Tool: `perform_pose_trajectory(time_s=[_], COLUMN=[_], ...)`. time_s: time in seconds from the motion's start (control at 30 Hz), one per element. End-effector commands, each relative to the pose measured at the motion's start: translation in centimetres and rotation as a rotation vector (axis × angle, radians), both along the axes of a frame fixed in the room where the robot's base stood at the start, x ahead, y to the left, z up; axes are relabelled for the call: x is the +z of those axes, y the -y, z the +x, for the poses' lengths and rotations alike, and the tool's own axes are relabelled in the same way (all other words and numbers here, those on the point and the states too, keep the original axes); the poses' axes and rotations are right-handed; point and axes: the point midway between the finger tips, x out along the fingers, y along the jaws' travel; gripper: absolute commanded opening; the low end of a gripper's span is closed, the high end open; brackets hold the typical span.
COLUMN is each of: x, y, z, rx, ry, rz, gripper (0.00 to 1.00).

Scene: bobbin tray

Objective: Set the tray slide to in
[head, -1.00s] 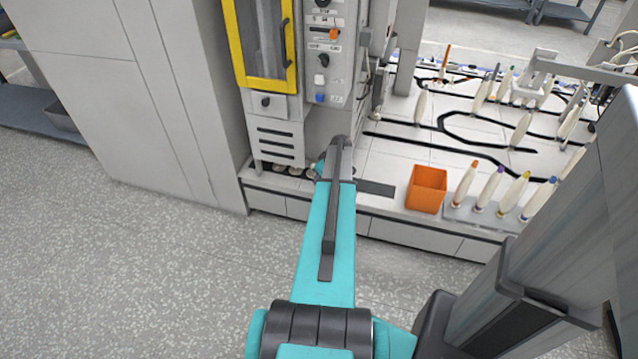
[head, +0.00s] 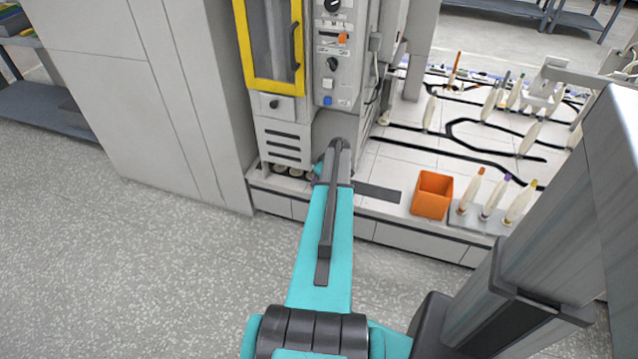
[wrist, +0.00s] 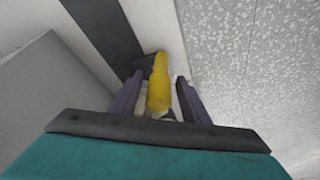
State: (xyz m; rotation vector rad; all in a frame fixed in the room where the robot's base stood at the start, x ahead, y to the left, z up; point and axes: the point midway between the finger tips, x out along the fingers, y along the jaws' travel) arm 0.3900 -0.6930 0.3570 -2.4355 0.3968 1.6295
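A yellow handle (wrist: 158,85), which I take for the tray slide's grip, stands between the two fingers of my gripper (wrist: 160,90) in the wrist view. Thin gaps show between the handle and the fingers, so the gripper looks open around it. The handle's far end meets a dark piece beside a dark strip (wrist: 105,32). In the head view a dark strip (head: 378,192) lies on the pale platform just right of my arm. My gripper and the handle are hidden behind my arm there, so the slide's position cannot be read.
A grey machine with a yellow-framed door (head: 272,85) and control panel stands behind my arm. An orange bin (head: 433,195) and a rack of bobbins (head: 492,200) are to the right on the platform. Tall grey cabinets (head: 130,90) stand left. The speckled floor is open.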

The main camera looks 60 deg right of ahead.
Motion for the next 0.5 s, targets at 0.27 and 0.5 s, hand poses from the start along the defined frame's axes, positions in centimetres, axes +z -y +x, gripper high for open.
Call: perform_pose_trajectory(time_s=[0.27, 0.5], x=[0.3, 2.1], y=[0.1, -0.1], z=[-0.1, -0.8], rx=[-0.001, -0.001], ry=[0.000, 0.001], rz=[-0.003, -0.006], gripper=[0.42, 0.42])
